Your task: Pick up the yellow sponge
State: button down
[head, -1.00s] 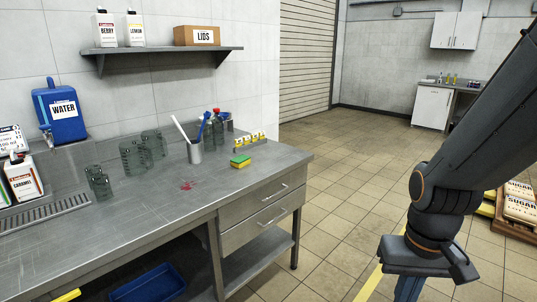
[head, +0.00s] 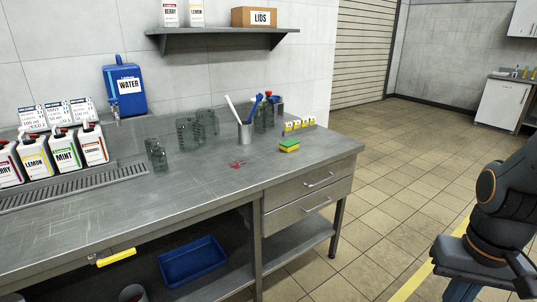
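The yellow sponge (head: 289,145) lies flat on the steel counter (head: 210,192), near its right end and back from the front edge. It has a yellow body and a green layer. My gripper is not clearly in view. Part of my arm shows at the right edge of the head view, well to the right of the counter and apart from the sponge.
A red stain (head: 237,164) is left of the sponge. A steel cup (head: 245,133) with utensils, glass jars (head: 187,133) and a row of small yellow-labelled items (head: 299,125) stand behind it. Labelled bottles (head: 66,154) stand at left. Tiled floor right of the counter is free.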

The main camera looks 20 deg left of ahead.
aim_at(290, 145)
jog(key=z, duration=0.05)
jog(key=i, duration=0.95)
jog(key=u, duration=0.3)
jog(key=i, duration=1.25)
jog(key=u, duration=0.8)
jog(key=i, duration=0.45)
jog(key=u, duration=0.25)
